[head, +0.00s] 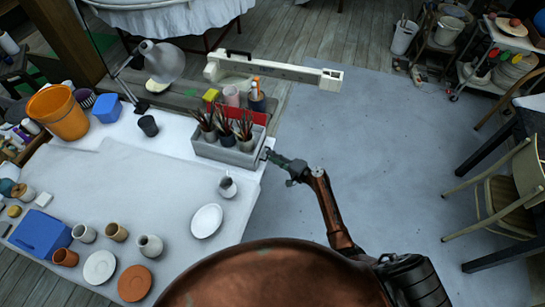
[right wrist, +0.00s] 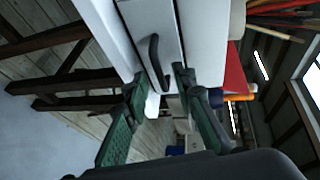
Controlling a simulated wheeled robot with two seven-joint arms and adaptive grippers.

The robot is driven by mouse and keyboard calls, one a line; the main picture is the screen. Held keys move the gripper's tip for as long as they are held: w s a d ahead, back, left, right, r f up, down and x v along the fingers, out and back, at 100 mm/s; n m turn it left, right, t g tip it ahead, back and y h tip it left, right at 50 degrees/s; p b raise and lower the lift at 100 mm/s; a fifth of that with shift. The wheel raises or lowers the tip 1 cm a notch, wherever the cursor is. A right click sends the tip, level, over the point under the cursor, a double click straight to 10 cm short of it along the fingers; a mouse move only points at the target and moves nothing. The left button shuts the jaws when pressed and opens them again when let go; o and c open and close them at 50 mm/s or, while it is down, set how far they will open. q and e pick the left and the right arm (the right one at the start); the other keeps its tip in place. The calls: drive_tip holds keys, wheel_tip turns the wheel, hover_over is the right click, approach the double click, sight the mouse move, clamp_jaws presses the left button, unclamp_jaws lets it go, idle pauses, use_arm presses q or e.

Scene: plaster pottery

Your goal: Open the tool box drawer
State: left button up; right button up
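The tool box (head: 213,151) is a light grey box at the right edge of the white table, with cups of brushes (head: 224,124) on it. Its drawer front (right wrist: 145,17) shows in the right wrist view, with a dark curved handle (right wrist: 155,58). My right gripper (head: 269,154) is at the box's right end, beyond the table edge. In the right wrist view my right gripper (right wrist: 166,84) has its green fingers apart, with the handle just ahead between the tips. I cannot tell whether they touch it. The drawer looks closed. My left gripper is not in view.
The white table (head: 140,180) holds a white plate (head: 207,221), a small grey jug (head: 227,187), a dark cup (head: 148,126) and an orange bucket (head: 58,112). The grey floor (head: 390,150) right of the table is clear up to a chair (head: 500,190).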

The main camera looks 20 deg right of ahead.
drive_tip(key=shift+w+a, duration=0.1)
drive_tip(key=shift+w, duration=0.1)
clamp_jaws()
idle(0.6)
